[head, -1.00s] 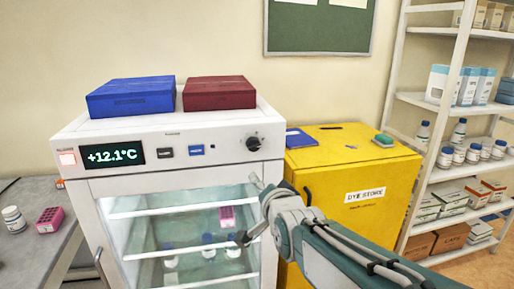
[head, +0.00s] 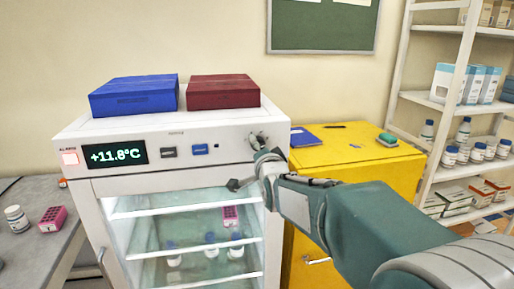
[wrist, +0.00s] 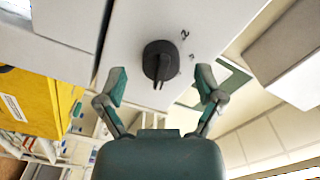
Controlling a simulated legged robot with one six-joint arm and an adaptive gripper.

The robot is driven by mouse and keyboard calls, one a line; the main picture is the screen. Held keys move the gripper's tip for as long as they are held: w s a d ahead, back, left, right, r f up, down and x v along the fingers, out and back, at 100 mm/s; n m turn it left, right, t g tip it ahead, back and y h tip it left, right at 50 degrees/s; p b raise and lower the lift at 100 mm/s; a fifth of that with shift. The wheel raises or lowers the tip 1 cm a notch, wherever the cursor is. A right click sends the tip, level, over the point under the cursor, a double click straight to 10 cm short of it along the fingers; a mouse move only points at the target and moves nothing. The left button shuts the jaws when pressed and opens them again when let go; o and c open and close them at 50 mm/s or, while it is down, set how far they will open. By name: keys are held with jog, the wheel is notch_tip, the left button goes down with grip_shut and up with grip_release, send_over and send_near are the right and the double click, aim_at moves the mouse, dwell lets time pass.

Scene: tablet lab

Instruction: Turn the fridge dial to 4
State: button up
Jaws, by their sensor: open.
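The white fridge (head: 187,180) stands in the middle of the head view, with a lit display (head: 118,155) reading +11.8°C. Its black round dial (wrist: 160,60) shows in the wrist view, with a raised ridge and small marks beside it that I cannot read for certain. My gripper (wrist: 161,82) is open, with one finger on each side of the dial and a gap between each finger and the dial. In the head view my gripper (head: 246,162) is in front of the panel's right end and largely hides the dial.
A blue box (head: 134,98) and a dark red box (head: 223,95) lie on the fridge top. A yellow cabinet (head: 360,165) stands close at the right, partly behind my arm. A white shelf rack (head: 452,105) is further right. A grey bench (head: 30,240) is at the left.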

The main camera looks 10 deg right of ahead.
jog(key=shift+w, duration=0.7)
jog(key=c, duration=1.1)
jog(key=shift+c, duration=0.2)
